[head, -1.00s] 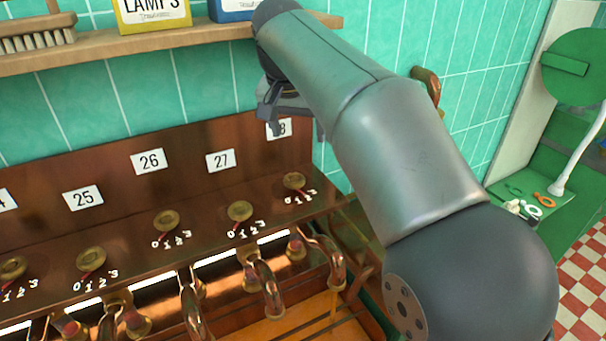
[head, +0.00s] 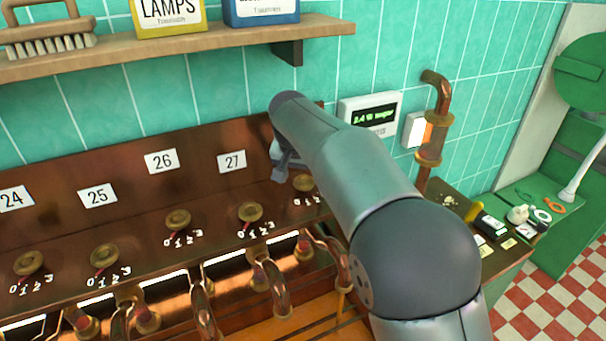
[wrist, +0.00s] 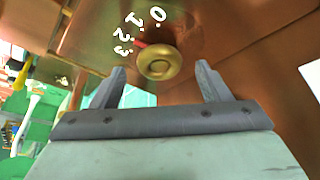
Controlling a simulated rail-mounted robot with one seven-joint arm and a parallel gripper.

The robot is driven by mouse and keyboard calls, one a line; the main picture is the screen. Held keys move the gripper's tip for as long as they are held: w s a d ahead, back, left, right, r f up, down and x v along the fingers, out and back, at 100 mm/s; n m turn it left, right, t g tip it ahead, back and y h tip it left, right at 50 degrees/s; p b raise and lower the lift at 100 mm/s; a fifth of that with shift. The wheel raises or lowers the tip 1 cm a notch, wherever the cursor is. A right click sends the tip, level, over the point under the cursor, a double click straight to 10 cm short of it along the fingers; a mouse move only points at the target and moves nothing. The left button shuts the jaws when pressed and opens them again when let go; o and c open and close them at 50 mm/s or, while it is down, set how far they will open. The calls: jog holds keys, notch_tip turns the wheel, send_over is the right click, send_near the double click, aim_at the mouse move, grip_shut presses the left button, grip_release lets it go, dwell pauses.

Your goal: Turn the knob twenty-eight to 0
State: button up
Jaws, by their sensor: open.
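Knob twenty-eight (head: 303,183) is a round brass knob at the right end of the copper panel (head: 130,205). In the wrist view the knob (wrist: 158,62) has a red pointer aimed at about the 2 of its white 0 to 3 scale. My gripper (head: 282,172) is just left of and above the knob in the head view. In the wrist view my open gripper (wrist: 160,76) has one finger on each side of the knob, apart from it, with nothing held. The number 28 plate is hidden behind my arm in the head view.
Knob twenty-seven (head: 249,212) sits close on the left. Curved copper pipes (head: 280,292) stand below the panel. A shelf (head: 200,48) runs above. A small display (head: 372,115) and a copper pipe (head: 437,130) are on the tiled wall to the right.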

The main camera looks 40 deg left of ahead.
jog(key=shift+x, duration=0.8)
jog(key=c, duration=1)
